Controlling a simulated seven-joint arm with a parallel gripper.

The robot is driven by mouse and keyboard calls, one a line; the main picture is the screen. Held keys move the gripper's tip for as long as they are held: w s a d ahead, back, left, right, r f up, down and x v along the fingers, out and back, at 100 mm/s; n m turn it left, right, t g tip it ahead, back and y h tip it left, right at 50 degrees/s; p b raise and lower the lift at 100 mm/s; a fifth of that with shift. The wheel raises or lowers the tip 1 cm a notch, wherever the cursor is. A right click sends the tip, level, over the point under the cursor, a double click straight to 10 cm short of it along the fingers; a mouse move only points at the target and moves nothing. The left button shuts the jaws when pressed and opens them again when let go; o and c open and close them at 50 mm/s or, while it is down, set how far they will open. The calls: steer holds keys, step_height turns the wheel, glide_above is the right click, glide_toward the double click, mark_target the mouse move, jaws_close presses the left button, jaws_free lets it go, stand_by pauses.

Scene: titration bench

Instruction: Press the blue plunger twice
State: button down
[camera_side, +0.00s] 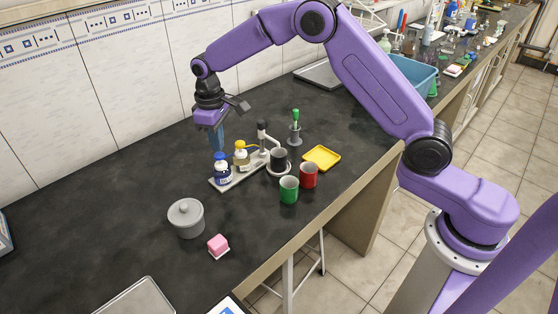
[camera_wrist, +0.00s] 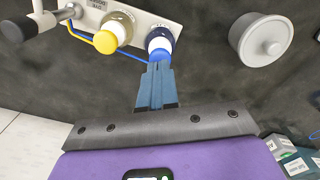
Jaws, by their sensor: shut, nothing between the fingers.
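The blue plunger (camera_side: 220,156) tops a white-collared blue bottle (camera_side: 223,177) at the near left end of a grey stand. In the wrist view the blue bottle and plunger (camera_wrist: 159,45) show just past my fingertips, which partly cover them. My gripper (camera_side: 218,149) points down over the blue plunger, its fingers together and empty. Its blue fingers (camera_wrist: 160,68) also show shut in the wrist view. I cannot tell whether the tips touch the plunger or sit just above it.
A yellow-plunger bottle (camera_side: 241,157) stands beside the blue one on the stand. A grey lidded pot (camera_side: 186,218), a pink block (camera_side: 218,244), green (camera_side: 289,190) and red (camera_side: 308,176) cups and a yellow tray (camera_side: 322,157) lie around.

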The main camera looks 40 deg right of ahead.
step_height(320, 180, up, 6)
stand_by(0.7)
steer(key=s+r+n, duration=0.2)
steer(key=s, duration=0.8)
steer(key=s+r+n, duration=0.1)
steer(key=s+r, duration=0.2)
steer(key=s, duration=0.7)
steer(key=s+d+f+n, duration=0.1)
steer(key=s+d, duration=0.4)
steer(key=s, duration=0.5)
steer(key=s+d+f+n, duration=0.2)
steer(key=s+d, duration=0.4)
steer(key=s, duration=0.4)
steer(key=shift+s+n, duration=0.3)
